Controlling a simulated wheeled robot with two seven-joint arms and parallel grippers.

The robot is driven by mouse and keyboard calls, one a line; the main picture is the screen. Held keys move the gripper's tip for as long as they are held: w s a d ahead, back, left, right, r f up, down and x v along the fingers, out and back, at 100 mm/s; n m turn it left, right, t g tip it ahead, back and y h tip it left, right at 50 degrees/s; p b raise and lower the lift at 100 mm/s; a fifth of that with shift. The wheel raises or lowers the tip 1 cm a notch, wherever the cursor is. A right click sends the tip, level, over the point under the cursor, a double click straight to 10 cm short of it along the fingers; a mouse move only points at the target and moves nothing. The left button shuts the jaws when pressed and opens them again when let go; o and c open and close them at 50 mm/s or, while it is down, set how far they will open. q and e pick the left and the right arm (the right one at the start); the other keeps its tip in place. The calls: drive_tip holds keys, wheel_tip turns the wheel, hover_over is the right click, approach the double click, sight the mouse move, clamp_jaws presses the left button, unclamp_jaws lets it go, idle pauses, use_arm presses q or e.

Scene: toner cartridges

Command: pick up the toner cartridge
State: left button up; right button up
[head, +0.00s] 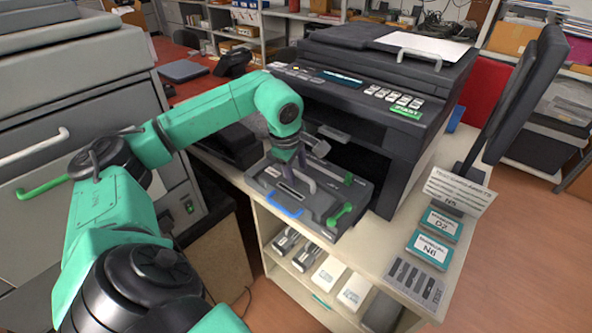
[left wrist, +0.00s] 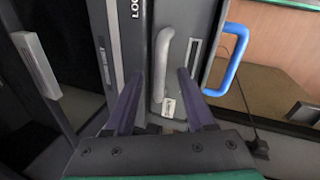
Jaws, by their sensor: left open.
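The printer's pulled-out dark grey unit (head: 325,216) has a blue handle (head: 285,205) at its front and green knobs at its right side. The toner cartridge seems to be the dark body with a pale grey handle (left wrist: 163,62) in this unit; I cannot clearly tell its edges from the unit's. My left gripper (head: 300,178) is open over the unit and points down at it. In the left wrist view the gripper (left wrist: 158,76) has one finger on each side of the grey handle. I cannot tell whether the fingers touch it. My right gripper is not in view.
The black printer (head: 365,100) stands right behind the unit, its front opening close to my left gripper. A cream stand (head: 440,265) carries it, with teal boxes (head: 428,250) at the right. Several cartridges and white boxes (head: 327,273) lie on the lower shelf. A grey cabinet is at left.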

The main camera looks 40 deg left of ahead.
use_arm(q)
clamp_jaws()
drive_tip(key=shift+r, duration=0.1)
idle(1.2)
